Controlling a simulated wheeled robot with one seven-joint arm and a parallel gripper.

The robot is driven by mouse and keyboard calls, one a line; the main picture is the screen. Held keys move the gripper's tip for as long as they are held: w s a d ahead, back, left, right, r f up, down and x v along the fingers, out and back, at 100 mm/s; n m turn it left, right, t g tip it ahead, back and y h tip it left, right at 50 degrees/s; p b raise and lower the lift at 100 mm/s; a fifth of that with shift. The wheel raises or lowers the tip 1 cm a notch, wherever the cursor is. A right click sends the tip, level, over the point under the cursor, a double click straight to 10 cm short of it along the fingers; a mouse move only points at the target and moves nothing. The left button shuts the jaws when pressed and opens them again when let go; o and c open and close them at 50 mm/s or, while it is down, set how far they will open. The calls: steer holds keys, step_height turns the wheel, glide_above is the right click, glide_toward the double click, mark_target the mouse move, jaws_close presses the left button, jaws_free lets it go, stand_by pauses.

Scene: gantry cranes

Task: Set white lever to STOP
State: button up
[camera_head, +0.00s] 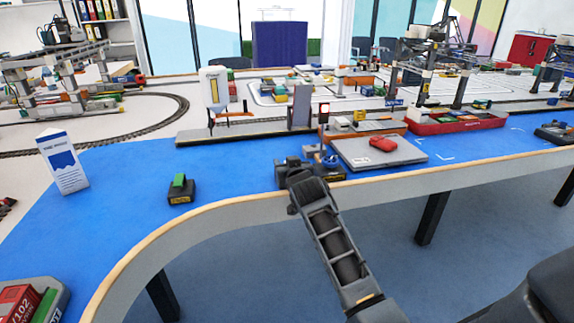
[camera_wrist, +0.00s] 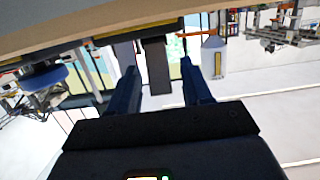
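I cannot make out a white lever or a STOP mark in either view; my gripper hides part of the table edge. My gripper (camera_head: 287,172) is over the front edge of the blue table in the head view. In the wrist view its two fingers (camera_wrist: 160,68) are apart, with nothing visibly held between them. A black control box (camera_head: 334,172) with a blue round part (camera_head: 330,161) stands just right of my gripper. The blue part also shows at the left of the upside-down wrist view (camera_wrist: 45,80).
A signal post with a red light (camera_head: 324,110) and a grey upright panel (camera_head: 301,107) stand behind. A white card stand (camera_head: 62,162) is at left. Blue tabletop between is clear.

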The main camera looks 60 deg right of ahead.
steer(key=shift+a, duration=0.1)
steer(key=v, duration=0.7)
steer(key=shift+s+a, duration=0.2)
steer(key=shift+s, duration=0.1)
stand_by(0.3)
